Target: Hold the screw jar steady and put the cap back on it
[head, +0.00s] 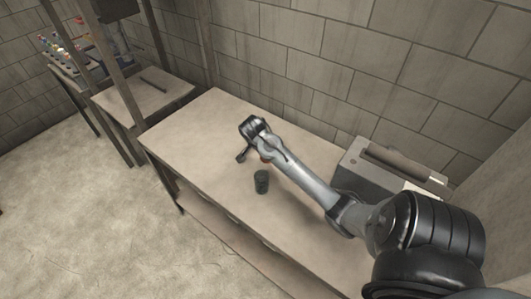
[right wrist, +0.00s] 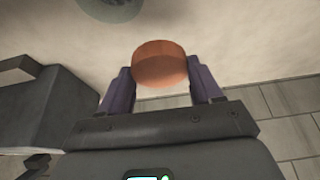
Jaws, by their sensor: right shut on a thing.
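The screw jar (head: 261,182) is a small dark, open-looking cup standing upright on the workbench. A rounded greenish-grey shape at the top edge of the right wrist view, partly cut off, looks like the jar (right wrist: 110,8). The cap (right wrist: 160,64) is a round orange-brown disc. My right gripper (right wrist: 161,80) is shut on the cap, one finger on each side. In the head view the cap (head: 265,158) is a small reddish spot by my right wrist, mostly hidden, above and apart from the jar. My left gripper is not in view.
The workbench (head: 190,130) is clear to the left of the jar. A grey box (head: 365,175) stands at its right end by the block wall; it also shows in the right wrist view (right wrist: 50,100). A smaller table (head: 145,97) stands beyond the left end.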

